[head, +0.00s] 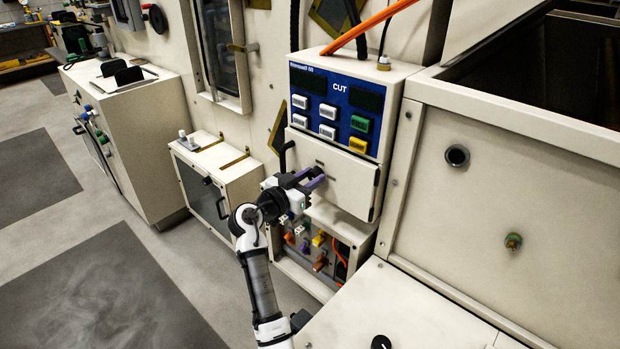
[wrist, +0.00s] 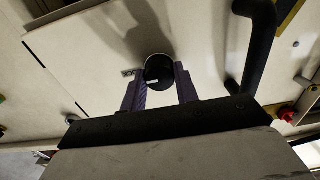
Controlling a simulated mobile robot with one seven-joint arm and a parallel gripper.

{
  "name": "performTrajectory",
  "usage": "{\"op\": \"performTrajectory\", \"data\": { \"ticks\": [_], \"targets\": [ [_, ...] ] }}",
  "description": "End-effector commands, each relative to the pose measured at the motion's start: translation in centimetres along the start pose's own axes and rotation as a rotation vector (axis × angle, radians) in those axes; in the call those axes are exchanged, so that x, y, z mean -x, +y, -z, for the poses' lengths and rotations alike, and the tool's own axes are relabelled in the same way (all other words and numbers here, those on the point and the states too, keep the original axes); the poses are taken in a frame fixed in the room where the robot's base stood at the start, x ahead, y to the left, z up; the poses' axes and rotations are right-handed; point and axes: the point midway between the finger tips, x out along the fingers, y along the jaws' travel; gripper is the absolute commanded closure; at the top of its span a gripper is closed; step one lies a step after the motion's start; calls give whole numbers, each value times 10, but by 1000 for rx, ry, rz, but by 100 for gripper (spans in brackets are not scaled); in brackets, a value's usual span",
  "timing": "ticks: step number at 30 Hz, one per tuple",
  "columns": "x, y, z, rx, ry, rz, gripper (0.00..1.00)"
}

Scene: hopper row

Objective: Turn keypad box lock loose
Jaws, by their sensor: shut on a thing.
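The keypad box (head: 396,112) is a cream cabinet with a blue panel (head: 337,98) of white, green and yellow buttons, standing at the centre of the head view. Its lower door (head: 345,185) hangs below the panel. The lock is a round black knob (wrist: 159,72) with a small white mark, on the pale door face in the wrist view. My gripper (head: 317,178) is at the door's left half, its purple fingers on either side of the knob in the wrist view (wrist: 161,88). The fingers are shut on the lock. In the head view the gripper hides the lock.
A black bar handle (wrist: 259,50) stands right beside my gripper in the wrist view. Below the door is an open bay with coloured plugs and cables (head: 318,243). A low cream cabinet (head: 221,172) stands to the left. Grey floor (head: 110,280) is clear at the lower left.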

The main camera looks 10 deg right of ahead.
Motion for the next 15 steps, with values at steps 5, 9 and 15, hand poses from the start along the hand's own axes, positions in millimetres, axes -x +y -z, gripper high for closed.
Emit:
{"op": "performTrajectory", "data": {
  "ticks": [5,9,15],
  "targets": [
    [0,0,0,9,0,0,93],
    [0,0,0,43,0,0,93],
    [0,0,0,153,0,0,93]
  ]
}}
